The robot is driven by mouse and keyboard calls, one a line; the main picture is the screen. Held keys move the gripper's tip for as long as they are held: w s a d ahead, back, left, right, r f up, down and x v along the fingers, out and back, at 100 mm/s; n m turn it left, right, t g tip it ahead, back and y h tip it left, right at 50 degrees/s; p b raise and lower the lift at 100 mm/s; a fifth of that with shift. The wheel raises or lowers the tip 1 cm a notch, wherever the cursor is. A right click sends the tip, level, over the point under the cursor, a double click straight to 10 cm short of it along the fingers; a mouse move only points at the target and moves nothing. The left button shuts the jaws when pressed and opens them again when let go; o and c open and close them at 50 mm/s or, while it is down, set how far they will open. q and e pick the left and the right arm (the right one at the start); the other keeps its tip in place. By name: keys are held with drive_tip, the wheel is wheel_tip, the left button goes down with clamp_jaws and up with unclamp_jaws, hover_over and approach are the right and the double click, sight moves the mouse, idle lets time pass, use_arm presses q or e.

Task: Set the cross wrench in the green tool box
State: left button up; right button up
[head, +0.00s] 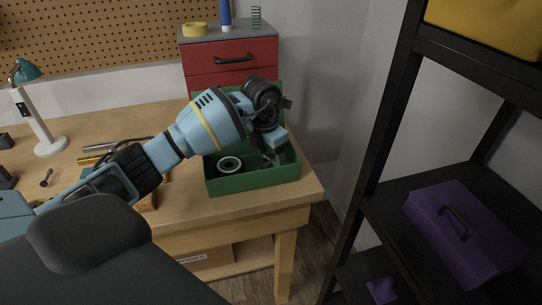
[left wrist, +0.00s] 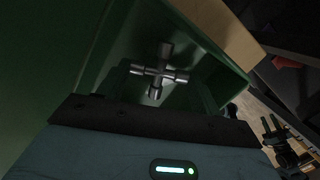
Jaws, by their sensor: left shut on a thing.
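The green tool box (head: 255,182) stands open at the right end of the workbench, its lid raised at the back. My left gripper (head: 272,156) reaches down into the right part of the box. In the left wrist view, the metal cross wrench (left wrist: 159,71) shows between the fingertips, with the green box walls (left wrist: 68,60) around it. The left gripper is shut on the wrench. Whether the wrench touches the box floor cannot be told. In the head view the wrench is mostly hidden by the gripper. My right gripper is not clearly in view.
A dark ring-shaped part (head: 230,165) lies in the box, left of my gripper. A red drawer cabinet (head: 232,56) stands behind. A black shelf with a purple case (head: 465,235) is at the right.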

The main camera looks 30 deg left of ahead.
use_arm(q)
drive_tip(key=shift+f, duration=0.2)
drive_tip(key=shift+f, duration=0.2)
drive_tip(key=o, duration=1)
drive_tip(key=shift+r, duration=0.1)
drive_tip(key=r, duration=0.4)
drive_tip(key=s+r, duration=0.1)
drive_tip(key=r, duration=0.7)
drive_tip(key=shift+s+a, duration=0.25)
drive_tip(key=shift+s, duration=0.1)
